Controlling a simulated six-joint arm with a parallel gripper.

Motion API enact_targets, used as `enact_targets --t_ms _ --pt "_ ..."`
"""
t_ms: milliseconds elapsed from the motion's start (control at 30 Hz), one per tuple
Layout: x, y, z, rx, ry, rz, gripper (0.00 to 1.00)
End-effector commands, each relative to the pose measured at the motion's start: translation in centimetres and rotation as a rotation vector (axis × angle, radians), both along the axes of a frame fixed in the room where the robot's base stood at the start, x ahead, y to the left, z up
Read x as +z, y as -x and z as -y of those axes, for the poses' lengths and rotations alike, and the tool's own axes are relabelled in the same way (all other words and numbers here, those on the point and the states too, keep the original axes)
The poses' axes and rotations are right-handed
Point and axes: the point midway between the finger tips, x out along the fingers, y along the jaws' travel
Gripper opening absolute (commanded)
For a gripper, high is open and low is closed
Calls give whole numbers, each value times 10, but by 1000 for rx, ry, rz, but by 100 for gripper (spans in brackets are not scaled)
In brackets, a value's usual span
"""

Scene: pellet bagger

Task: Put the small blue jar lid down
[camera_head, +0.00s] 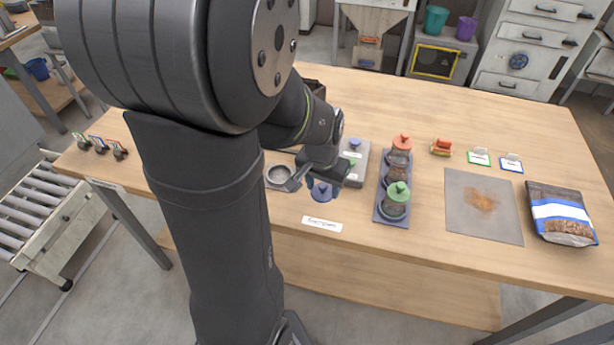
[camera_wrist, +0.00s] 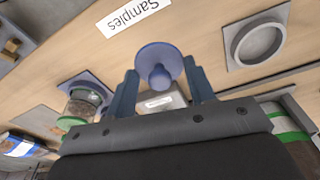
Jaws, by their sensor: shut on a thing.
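The small blue jar lid (camera_head: 321,193) is held knob towards me between the fingers of my gripper (camera_head: 308,182), near the table's front edge. In the wrist view the lid (camera_wrist: 160,58) shows its round disc and knob, with the fingertips of my gripper (camera_wrist: 160,84) on either side. My gripper is shut on it. The lid is over the wooden table, just behind the white "Samples" label (camera_head: 321,224). I cannot tell whether its underside touches the table.
A grey square holder with a round recess (camera_head: 278,175) is left of the lid. A dark tray (camera_head: 380,213) with jars, some lidded orange and green, stands to the right. A grey box (camera_head: 358,172) lies behind. A stained mat (camera_head: 462,218) and pellet bag (camera_head: 562,215) are farther right.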

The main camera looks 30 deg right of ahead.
Motion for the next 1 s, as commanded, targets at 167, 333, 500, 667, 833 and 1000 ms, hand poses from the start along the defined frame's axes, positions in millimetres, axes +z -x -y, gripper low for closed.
enact_targets --t_ms 167,333,500,667,833,1000 --pt "-9 -14 -4 0 -1 -1 28" --pt "-30 -14 -4 -1 -3 -2 28" --pt "-47 -14 -3 -1 -1 1 28" --pt "-49 -14 -3 -1 0 1 28" --pt "-49 -14 -3 -1 0 1 28" --pt "-51 -14 -3 -1 0 1 67"
